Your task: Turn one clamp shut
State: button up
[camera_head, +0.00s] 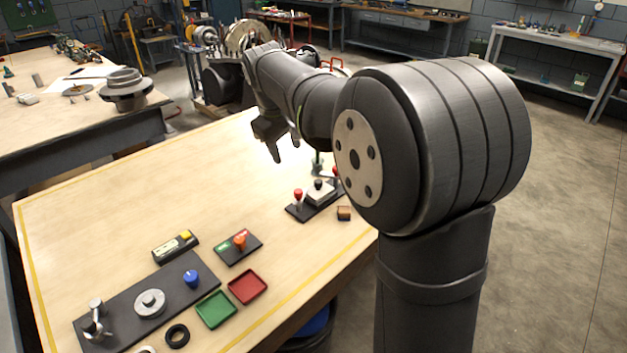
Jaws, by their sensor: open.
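My gripper (284,152) hangs over the table's far side with its fingers pointing down. It is open, with nothing seen between the fingers. It is up and to the left of a small dark fixture (328,207). On that fixture sits a grey casing block (319,194) with a black knob. A red-topped clamp (298,196) stands at its left, apart from my gripper. A second red-topped clamp (334,172) stands at its far right, partly hidden by my arm. I cannot tell how far either clamp is turned.
A long dark plate (122,325) with a round metal part, a blue knob (191,278) and a metal post lies front left. Green (216,309) and red (247,286) trays, a black ring (177,336), an orange-knobbed box (239,242) and a small brown block (344,213) lie nearby. The left table middle is clear.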

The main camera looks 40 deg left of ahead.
aim_at(298, 191)
jog(key=w+a+r+g+h, duration=0.1)
jog(key=w+a+g+h, duration=0.15)
jog(key=w, duration=0.25)
jog(key=shift+g+y, duration=0.35)
jog(key=shift+y, duration=0.1)
jog(key=f, duration=1.6)
jog(key=shift+d+f, duration=0.35)
jog(key=shift+f, duration=0.05)
jog(key=shift+c, duration=0.3)
jog(key=c, duration=0.9)
